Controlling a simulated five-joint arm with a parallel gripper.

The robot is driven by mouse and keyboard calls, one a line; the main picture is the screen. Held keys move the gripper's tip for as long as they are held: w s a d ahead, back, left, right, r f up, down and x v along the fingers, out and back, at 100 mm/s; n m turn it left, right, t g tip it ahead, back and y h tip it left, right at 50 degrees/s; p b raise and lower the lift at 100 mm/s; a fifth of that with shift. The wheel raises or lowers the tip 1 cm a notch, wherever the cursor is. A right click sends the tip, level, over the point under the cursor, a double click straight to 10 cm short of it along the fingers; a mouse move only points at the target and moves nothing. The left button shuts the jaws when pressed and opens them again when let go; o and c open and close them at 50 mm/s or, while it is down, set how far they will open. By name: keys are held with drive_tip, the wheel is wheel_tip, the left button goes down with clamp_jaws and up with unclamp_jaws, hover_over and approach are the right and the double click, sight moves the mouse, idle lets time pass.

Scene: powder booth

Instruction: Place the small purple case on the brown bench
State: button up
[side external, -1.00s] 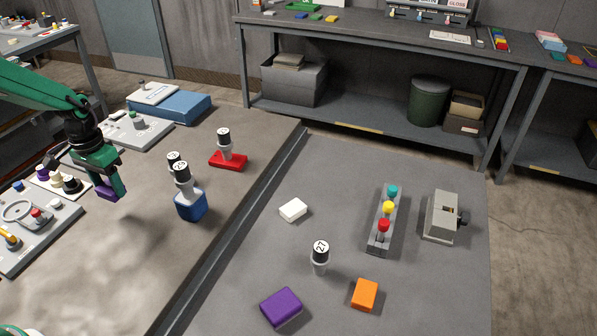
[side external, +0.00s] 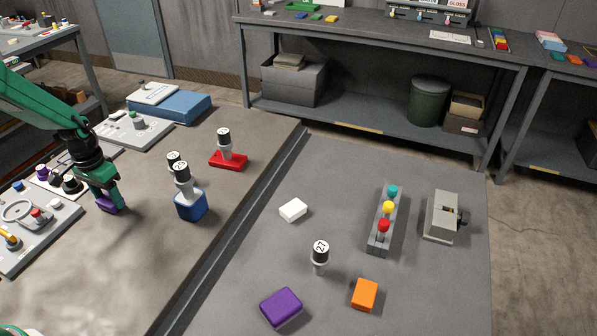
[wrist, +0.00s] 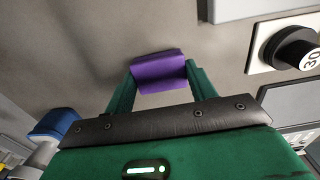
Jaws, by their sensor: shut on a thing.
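The small purple case (wrist: 158,70) is held between the green fingertips of my gripper (wrist: 160,84) in the wrist view. In the side external view, the case (side external: 107,208) is low over the left part of the brown bench (side external: 130,270). It is at or very near the surface, and I cannot tell whether it touches. My gripper (side external: 110,200) points down and is shut on the case. A larger purple block (side external: 281,307) lies on the separate grey bench to the right.
A blue block with a white, black-capped piece (side external: 190,204) and a red one (side external: 228,160) stand right of my gripper. A grey panel with knobs (side external: 38,228) lies left. A dark raised strip (side external: 240,225) borders the brown bench. Its front middle is clear.

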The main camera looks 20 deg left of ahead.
sight(109, 199)
drive_tip(key=shift+f, duration=0.25)
drive_tip(key=o, duration=1)
drive_tip(key=shift+r, duration=0.1)
wheel_tip(109, 199, up, 12)
idle(0.8)
